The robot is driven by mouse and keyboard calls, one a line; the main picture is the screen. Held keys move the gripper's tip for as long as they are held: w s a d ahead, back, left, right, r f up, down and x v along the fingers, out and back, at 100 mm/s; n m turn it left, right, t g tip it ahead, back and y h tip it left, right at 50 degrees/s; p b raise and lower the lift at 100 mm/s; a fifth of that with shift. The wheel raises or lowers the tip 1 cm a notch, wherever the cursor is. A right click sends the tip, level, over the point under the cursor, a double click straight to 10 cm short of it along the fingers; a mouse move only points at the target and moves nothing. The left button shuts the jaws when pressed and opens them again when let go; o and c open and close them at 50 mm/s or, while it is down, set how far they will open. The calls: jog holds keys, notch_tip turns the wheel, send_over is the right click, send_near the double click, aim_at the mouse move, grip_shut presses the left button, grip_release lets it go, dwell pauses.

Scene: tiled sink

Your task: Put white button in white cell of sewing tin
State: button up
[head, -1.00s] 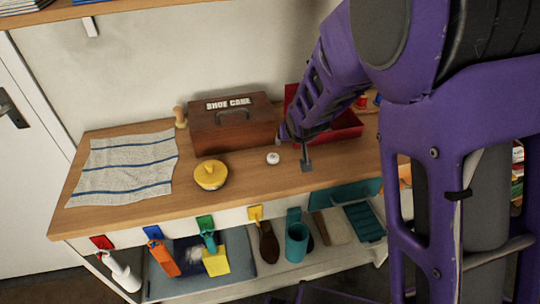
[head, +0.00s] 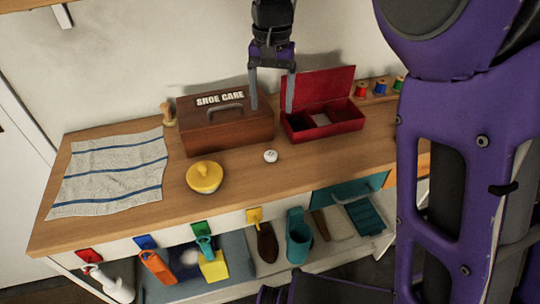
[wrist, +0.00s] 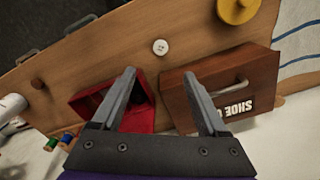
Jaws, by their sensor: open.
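The white button (head: 270,156) lies flat on the wooden counter, in front of the gap between the shoe care box and the red sewing tin. It also shows in the wrist view (wrist: 160,46), beyond my fingertips. The red sewing tin (head: 350,124) stands open at the back right, its lid tilted up behind it; a pale cell (head: 321,119) shows inside. In the wrist view the tin (wrist: 84,104) is partly hidden by a finger. My gripper (head: 271,108) is open and empty, pointing down above the counter, apart from the button.
A brown shoe care box (head: 222,125) stands left of the tin. A yellow round lidded tin (head: 204,177) and a striped cloth (head: 110,175) lie to the left. Thread spools (head: 380,88) stand at the back right. The counter around the button is clear.

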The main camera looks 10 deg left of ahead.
jog(key=b, duration=0.1)
send_over(271, 154)
notch_tip(271, 154, down, 9)
jog(key=shift+s+d+f, duration=0.1)
jog(key=shift+s, duration=0.05)
jog(key=shift+f+b, duration=0.75)
jog(key=shift+f, duration=2.35)
grip_shut()
